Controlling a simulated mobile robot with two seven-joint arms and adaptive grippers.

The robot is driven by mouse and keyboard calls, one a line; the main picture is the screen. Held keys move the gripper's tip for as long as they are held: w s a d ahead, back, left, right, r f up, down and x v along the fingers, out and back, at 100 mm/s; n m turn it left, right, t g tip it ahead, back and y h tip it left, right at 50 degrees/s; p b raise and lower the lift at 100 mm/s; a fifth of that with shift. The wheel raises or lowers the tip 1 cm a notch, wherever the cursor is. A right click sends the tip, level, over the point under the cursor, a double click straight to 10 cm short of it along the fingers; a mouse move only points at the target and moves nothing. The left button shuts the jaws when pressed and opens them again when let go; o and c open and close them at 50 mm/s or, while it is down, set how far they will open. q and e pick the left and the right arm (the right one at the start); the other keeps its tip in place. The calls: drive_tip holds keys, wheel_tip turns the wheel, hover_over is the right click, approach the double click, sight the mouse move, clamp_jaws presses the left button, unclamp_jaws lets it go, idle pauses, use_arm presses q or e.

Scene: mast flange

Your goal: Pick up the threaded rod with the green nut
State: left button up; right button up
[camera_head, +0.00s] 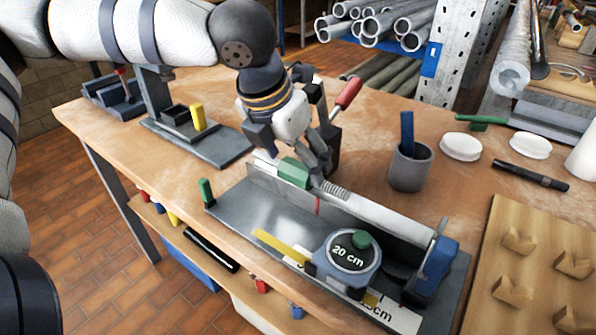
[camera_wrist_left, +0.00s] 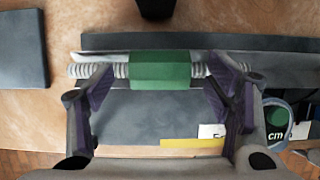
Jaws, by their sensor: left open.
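The threaded rod (camera_head: 336,191) lies along the back rail of a grey measuring fixture (camera_head: 238,215). A green nut (camera_head: 293,172) sits on it near its left part. In the wrist view, thread (camera_wrist_left: 121,71) shows on both sides of the green nut (camera_wrist_left: 160,70). My left gripper (camera_head: 312,168) is at the rod from above, beside the nut. In the wrist view my left gripper (camera_wrist_left: 160,92) is open, with one finger on each side of the nut and gaps between. Contact with the rod cannot be told. My right gripper is not in view.
A tape measure (camera_head: 346,262) marked 20 cm and a blue end block (camera_head: 437,268) are on the fixture. A grey cup (camera_head: 410,167) stands behind it. A red-handled tool (camera_head: 347,94) is close behind my gripper. A wooden block board (camera_head: 545,235) is at right.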

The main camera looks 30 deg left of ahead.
use_arm(q)
drive_tip(key=shift+w+f, duration=0.15)
drive_tip(key=shift+f, duration=0.15)
drive_tip(key=c, duration=1.7)
